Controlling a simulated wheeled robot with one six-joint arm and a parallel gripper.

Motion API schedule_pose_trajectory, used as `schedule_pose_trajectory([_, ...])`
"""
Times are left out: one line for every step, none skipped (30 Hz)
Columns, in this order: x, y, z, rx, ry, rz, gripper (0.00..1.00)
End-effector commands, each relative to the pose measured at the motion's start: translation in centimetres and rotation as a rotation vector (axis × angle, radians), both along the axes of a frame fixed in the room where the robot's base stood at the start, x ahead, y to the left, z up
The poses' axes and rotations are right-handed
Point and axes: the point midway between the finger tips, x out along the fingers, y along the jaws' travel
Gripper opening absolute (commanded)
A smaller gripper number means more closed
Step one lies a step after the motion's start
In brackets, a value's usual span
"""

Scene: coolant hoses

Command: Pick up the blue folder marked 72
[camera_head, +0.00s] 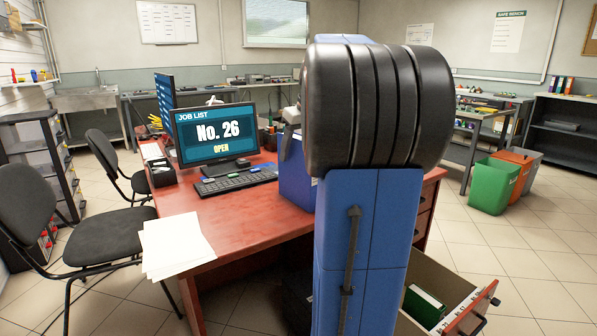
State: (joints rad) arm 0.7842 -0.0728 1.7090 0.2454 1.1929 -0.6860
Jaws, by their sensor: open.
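No folder with a readable 72 shows. An open drawer (478,311) juts out from the right side of the red desk (240,226). A green folder (424,306) lies in it, and small white labels line its front edge. My arm hides the drawer's left part. A blue block-like object (296,178) shows on the desk beside my arm; its kind and any number cannot be told. My blue and black arm fills the middle of the view. My gripper cannot be made out.
A keyboard (236,180) and papers (174,246) lie on the desk. Chairs (70,225) stand left. Green (494,186) and orange bins stand right. Binders (563,84) top a dark shelf. Floor right of the drawer is clear.

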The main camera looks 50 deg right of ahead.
Motion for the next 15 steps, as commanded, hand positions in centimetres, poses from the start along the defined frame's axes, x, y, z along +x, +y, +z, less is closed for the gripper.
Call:
schedule_pose_trajectory([0.00,0.00,-0.07,0.000,0.000,0.000,0.57])
schedule_pose_trajectory([0.00,0.01,-0.09,0.000,0.000,0.000,0.57])
schedule_pose_trajectory([0.00,0.00,-0.12,0.000,0.000,0.000,0.57])
schedule_pose_trajectory([-0.01,0.00,-0.13,0.000,0.000,0.000,0.57])
schedule_pose_trajectory([-0.01,0.00,-0.14,0.000,0.000,0.000,0.57])
schedule_pose_trajectory([0.00,0.01,-0.14,0.000,0.000,0.000,0.57])
schedule_pose_trajectory([-0.01,0.01,-0.13,0.000,0.000,0.000,0.57])
schedule_pose_trajectory([-0.01,0.01,-0.13,0.000,0.000,0.000,0.57])
schedule_pose_trajectory([-0.01,0.01,-0.13,0.000,0.000,0.000,0.57])
schedule_pose_trajectory([-0.01,0.00,-0.13,0.000,0.000,0.000,0.57])
schedule_pose_trajectory([0.00,0.01,-0.13,0.000,0.000,0.000,0.57])
schedule_pose_trajectory([0.00,0.01,-0.13,0.000,0.000,0.000,0.47])
schedule_pose_trajectory([0.00,0.01,-0.13,0.000,0.000,0.000,0.40])
schedule_pose_trajectory([0.00,0.01,-0.13,0.000,0.000,0.000,0.33])
schedule_pose_trajectory([0.00,0.01,-0.12,0.000,0.000,0.000,0.24])
